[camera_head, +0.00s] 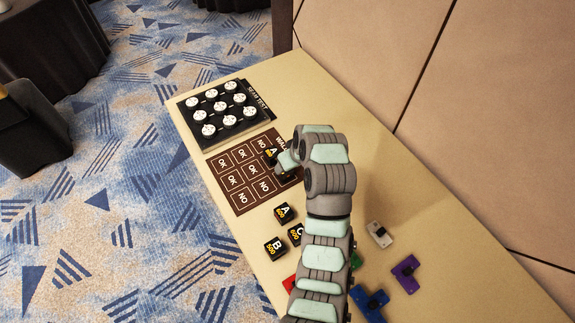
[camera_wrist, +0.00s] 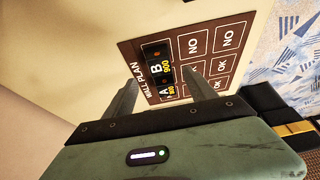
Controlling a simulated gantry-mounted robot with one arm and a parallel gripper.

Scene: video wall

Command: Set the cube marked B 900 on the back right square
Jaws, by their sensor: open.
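The cube marked B 900 (camera_wrist: 157,57) is black with white and orange lettering. In the wrist view it stands on the brown WALL PLAN board (camera_wrist: 130,47), at the lettered edge, in the row with two NO squares. Another black cube, marked A (camera_wrist: 168,90), stands beside it; it also shows in the head view (camera_head: 271,155). My gripper (camera_wrist: 160,69) is open, its fingers either side of these cubes; I cannot tell whether they touch. In the head view my gripper (camera_head: 286,160) is over the right edge of the board (camera_head: 240,211) and hides B 900.
Loose black cubes marked A (camera_head: 284,212), B (camera_head: 275,249) and C (camera_head: 296,234) stand near the board. A black tray (camera_head: 207,143) with several white discs lies beyond it. White (camera_head: 379,234), purple (camera_head: 405,272) and blue (camera_head: 371,302) pieces lie right of my arm.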

